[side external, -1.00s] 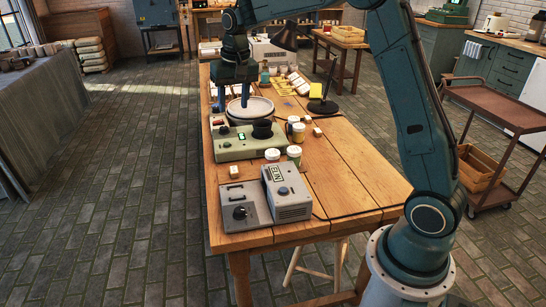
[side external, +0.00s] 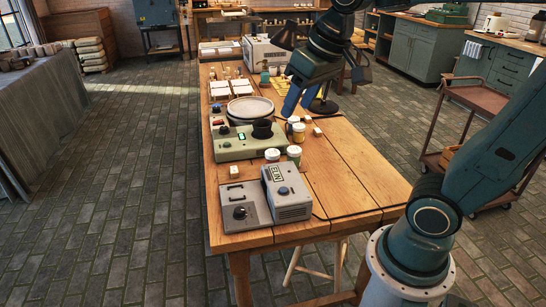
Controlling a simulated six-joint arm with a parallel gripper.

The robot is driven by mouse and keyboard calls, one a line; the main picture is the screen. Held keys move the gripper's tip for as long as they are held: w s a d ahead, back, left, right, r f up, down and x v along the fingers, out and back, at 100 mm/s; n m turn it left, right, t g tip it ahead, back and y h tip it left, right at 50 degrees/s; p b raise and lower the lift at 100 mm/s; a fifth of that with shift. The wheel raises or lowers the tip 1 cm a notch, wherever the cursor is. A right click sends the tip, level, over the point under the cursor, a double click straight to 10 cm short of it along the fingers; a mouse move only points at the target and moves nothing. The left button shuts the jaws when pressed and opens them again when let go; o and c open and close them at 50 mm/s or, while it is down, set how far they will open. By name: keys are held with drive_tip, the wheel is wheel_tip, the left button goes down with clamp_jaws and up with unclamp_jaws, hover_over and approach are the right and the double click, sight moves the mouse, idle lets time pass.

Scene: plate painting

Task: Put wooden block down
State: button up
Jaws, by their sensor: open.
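A small pale block (side external: 234,171) lies at the table's left edge, behind the grey boxes. Another small pale block (side external: 317,132) lies right of the cups. I cannot tell which of these is the wooden block of the task. My gripper (side external: 295,108) is open, with its blue fingers pointing down and left, above the table right of the plate. I see nothing between its fingers. A white round plate (side external: 250,106) sits on the machine behind the green control box (side external: 232,147).
Cups (side external: 298,132), white jars (side external: 294,153) and a dark cup (side external: 262,129) stand near the control box. Grey boxes (side external: 290,203) fill the near left end of the table (side external: 350,175). The table's right front is clear.

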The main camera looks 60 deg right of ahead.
drive_tip(key=s+a+f+n+t, duration=0.1)
drive_tip(key=s+f, duration=0.2)
drive_tip(key=s, duration=0.6)
drive_tip(key=shift+s+a+f+n, duration=0.3)
drive_tip(key=shift+s+a+n, duration=0.05)
drive_tip(key=shift+n, duration=0.05)
idle(0.8)
